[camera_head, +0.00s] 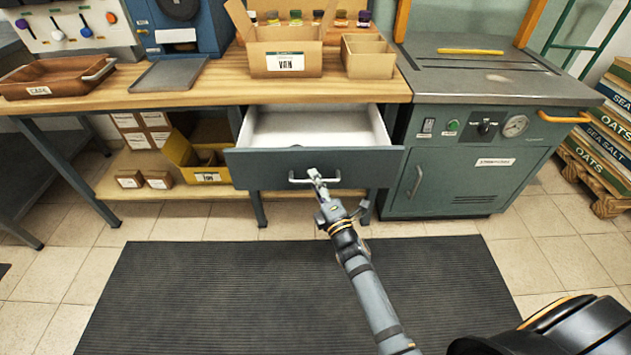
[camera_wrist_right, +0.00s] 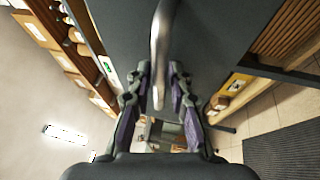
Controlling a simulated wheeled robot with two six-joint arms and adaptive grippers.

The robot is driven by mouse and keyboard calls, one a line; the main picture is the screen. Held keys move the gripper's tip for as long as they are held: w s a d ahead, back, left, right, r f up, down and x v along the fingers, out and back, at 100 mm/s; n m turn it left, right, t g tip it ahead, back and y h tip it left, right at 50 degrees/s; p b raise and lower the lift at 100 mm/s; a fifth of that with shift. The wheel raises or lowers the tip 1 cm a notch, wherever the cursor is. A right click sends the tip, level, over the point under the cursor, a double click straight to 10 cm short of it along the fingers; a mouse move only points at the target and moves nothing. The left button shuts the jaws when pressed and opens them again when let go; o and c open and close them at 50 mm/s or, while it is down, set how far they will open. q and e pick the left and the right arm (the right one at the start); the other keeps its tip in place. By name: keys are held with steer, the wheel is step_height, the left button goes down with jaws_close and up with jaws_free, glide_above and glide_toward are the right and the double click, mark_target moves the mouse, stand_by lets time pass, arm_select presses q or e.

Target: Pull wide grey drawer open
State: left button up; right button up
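The wide grey drawer (camera_head: 312,168) stands pulled out from under the wooden bench. Its pale inside shows, and part of its interior lies under the bench top. A silver bar handle (camera_head: 300,180) is fixed to its front; it also shows in the right wrist view (camera_wrist_right: 160,45). My right gripper (camera_head: 317,179) is at the right part of this handle. My left gripper is not in view.
A grey cabinet (camera_head: 465,165) with a gauge stands right of the drawer. A yellow bin (camera_head: 190,160) sits on the lower shelf at left. An open carton (camera_head: 285,62) stands on the bench above. A dark ribbed mat (camera_head: 240,290) covers clear floor in front.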

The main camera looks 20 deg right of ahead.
steer(key=v, duration=1.2)
